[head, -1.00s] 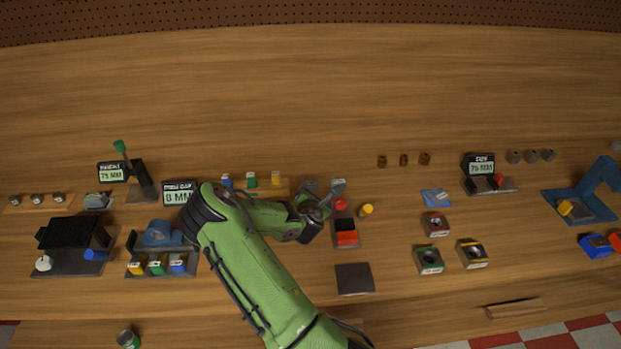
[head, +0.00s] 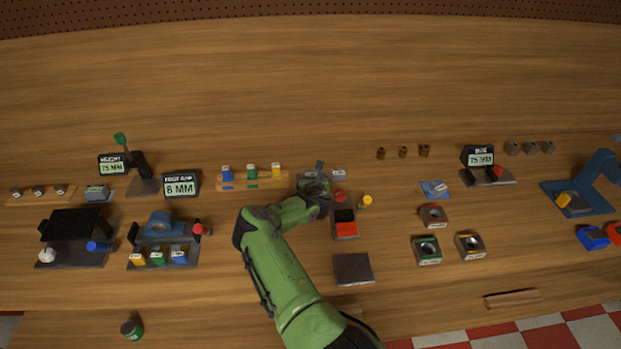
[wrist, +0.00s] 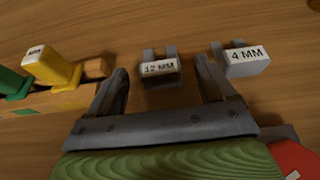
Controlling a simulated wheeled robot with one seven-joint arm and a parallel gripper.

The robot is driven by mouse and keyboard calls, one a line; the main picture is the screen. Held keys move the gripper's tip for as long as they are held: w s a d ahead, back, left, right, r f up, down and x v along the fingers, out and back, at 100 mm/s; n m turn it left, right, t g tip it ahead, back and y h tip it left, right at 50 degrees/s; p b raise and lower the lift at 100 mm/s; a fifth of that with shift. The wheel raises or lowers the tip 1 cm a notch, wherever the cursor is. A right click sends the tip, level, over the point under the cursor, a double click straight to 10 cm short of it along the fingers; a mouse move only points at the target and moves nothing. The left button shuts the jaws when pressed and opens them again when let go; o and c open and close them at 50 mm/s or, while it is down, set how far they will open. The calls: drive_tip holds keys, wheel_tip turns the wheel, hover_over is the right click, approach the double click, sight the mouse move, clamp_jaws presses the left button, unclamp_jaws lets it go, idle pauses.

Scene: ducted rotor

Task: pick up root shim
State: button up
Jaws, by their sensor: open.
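My gripper (wrist: 162,74) is open and points down at the wood surface, its two fingers apart. A grey notched block labelled "12 MM" (wrist: 160,68) shows between the fingertips in the wrist view, with nothing gripped. A second grey block labelled "4 MM" (wrist: 246,60) lies just right of the right finger; it also shows in the head view (head: 338,174). No label reads "root shim", so I cannot tell which piece that is. In the head view my gripper (head: 318,178) covers much of the 12 MM block.
A wooden rack (head: 238,185) with blue, green and yellow labelled pieces stands close on the left. A dark tray with a red block (head: 345,230) and a yellow-topped peg (head: 366,201) are close in front. The wood behind is clear.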

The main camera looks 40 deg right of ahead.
sight(311, 174)
drive_tip(key=x, duration=0.4)
drive_tip(key=shift+b, duration=0.35)
drive_tip(key=shift+r, duration=0.1)
drive_tip(key=c, duration=1.1)
